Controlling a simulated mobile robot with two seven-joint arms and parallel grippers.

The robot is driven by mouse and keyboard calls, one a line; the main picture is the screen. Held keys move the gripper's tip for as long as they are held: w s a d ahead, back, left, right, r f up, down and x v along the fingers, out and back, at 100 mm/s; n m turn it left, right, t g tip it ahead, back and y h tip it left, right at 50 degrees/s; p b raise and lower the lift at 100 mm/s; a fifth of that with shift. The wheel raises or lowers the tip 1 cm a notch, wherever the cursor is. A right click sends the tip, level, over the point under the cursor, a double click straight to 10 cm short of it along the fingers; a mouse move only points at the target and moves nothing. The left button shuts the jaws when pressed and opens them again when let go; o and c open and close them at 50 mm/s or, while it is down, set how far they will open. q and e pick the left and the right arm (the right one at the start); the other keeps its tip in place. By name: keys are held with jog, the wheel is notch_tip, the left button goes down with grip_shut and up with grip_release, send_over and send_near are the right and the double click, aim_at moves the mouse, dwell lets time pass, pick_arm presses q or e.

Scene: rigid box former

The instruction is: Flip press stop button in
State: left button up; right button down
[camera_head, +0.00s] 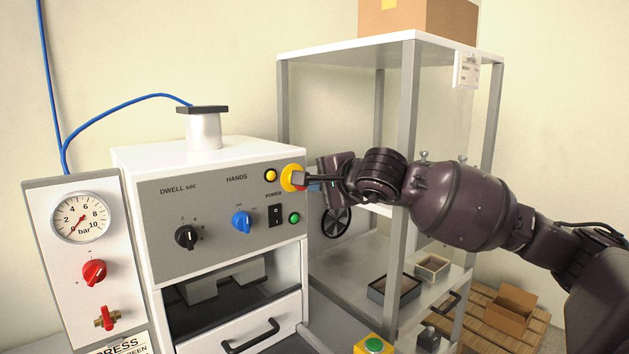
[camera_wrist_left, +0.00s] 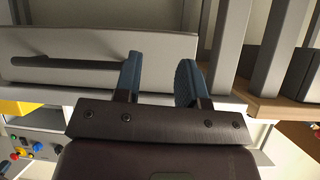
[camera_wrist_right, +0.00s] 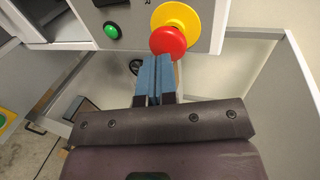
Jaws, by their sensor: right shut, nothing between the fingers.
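The press stop button (camera_head: 296,172) is a red mushroom head on a yellow collar, at the right end of the press's grey control panel (camera_head: 215,222). It also shows large in the right wrist view (camera_wrist_right: 168,41). My right gripper (camera_head: 303,181) is shut and empty, its tips right at the red head. In the right wrist view the closed blue fingers (camera_wrist_right: 153,62) meet the button's lower edge; I cannot tell whether they touch it. My left gripper (camera_wrist_left: 160,62) shows only in the left wrist view, open and empty, before a grey drawer front with a dark handle.
A yellow indicator (camera_head: 271,175), black power switch (camera_head: 275,215) and green button (camera_head: 294,218) sit close to the stop button. A metal-framed shelf (camera_head: 408,110) stands right of the press, behind my right arm. A gauge panel (camera_head: 82,216) stands at left.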

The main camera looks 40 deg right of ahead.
jog(key=shift+w, duration=0.6)
